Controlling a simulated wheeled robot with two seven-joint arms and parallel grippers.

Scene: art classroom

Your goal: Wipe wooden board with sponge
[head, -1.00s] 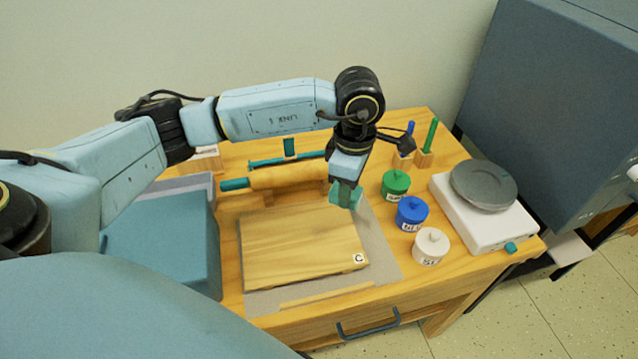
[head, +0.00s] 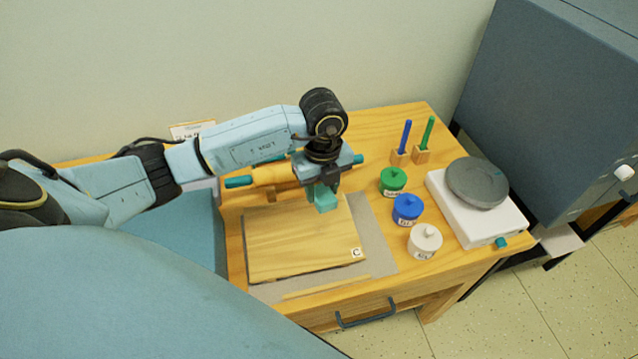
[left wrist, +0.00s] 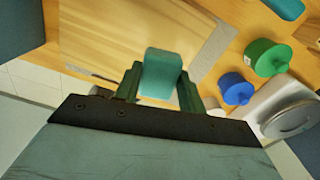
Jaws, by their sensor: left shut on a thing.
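The wooden board (head: 295,246), marked with a "C" label, lies flat on a grey mat (head: 378,243) on the wooden table. My left gripper (head: 326,195) is shut on a teal sponge (head: 326,203). It holds the sponge over the far right part of the board; I cannot tell whether the sponge touches the wood. In the left wrist view the sponge (left wrist: 161,74) sits between both fingers, with the board (left wrist: 120,35) beyond it. My right gripper is not in view.
Green (head: 393,181), blue (head: 408,210) and white (head: 425,241) lidded jars stand right of the mat. A white scale (head: 473,216) with a grey round top stands farther right. A rolling pin (head: 272,174) lies behind the board. A blue bin (head: 170,235) is at left.

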